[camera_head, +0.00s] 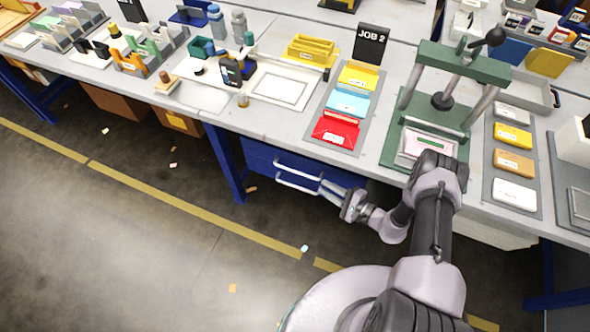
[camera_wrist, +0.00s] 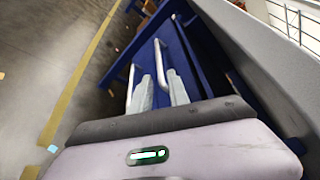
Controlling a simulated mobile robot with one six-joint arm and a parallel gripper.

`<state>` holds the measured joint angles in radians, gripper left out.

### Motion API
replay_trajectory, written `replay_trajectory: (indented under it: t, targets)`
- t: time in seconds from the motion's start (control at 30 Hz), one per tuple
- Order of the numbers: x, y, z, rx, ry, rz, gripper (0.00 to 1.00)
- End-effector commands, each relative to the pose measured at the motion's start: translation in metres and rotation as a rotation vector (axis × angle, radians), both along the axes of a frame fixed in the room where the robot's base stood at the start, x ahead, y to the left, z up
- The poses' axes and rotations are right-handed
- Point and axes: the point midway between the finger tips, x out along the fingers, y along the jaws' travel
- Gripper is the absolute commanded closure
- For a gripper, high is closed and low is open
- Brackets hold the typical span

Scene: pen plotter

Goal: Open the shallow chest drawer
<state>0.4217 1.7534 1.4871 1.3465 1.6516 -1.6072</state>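The blue drawer chest (camera_head: 258,158) is under the front edge of the bench. It has two pale bar handles, an upper one (camera_head: 297,168) and a lower one (camera_head: 290,184), close together; both drawer fronts look flush. My gripper (camera_head: 328,190) is at the right end of the handles, pointing left toward them. In the wrist view its two pale fingers (camera_wrist: 160,82) are apart, and the upper handle (camera_wrist: 158,55) appears to run between them. The lower handle (camera_wrist: 130,85) lies left of the fingers. I cannot tell whether the fingers touch a handle.
The bench top (camera_head: 290,130) overhangs the chest and carries coloured trays (camera_head: 348,100), a green press (camera_head: 440,110) and a "JOB 2" sign (camera_head: 369,43). A blue bench leg (camera_head: 226,165) stands left of the chest. The floor in front is mostly clear, with small paper scraps.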

Motion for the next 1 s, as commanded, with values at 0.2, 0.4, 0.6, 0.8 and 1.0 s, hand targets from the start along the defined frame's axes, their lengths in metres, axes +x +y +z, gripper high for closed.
replay_trajectory:
  t: [0.2, 0.4, 0.6, 0.8, 1.0]
  targets:
    - [0.034, 0.044, -0.015, 0.0, -0.002, 0.007, 0.78]
    - [0.058, 0.075, -0.024, 0.001, 0.0, 0.005, 0.78]
    - [0.074, 0.095, -0.028, 0.0, 0.001, 0.004, 0.78]
    - [0.079, 0.1, -0.028, 0.002, 0.001, 0.003, 0.78]
    - [0.079, 0.1, -0.028, 0.001, 0.001, 0.002, 0.82]
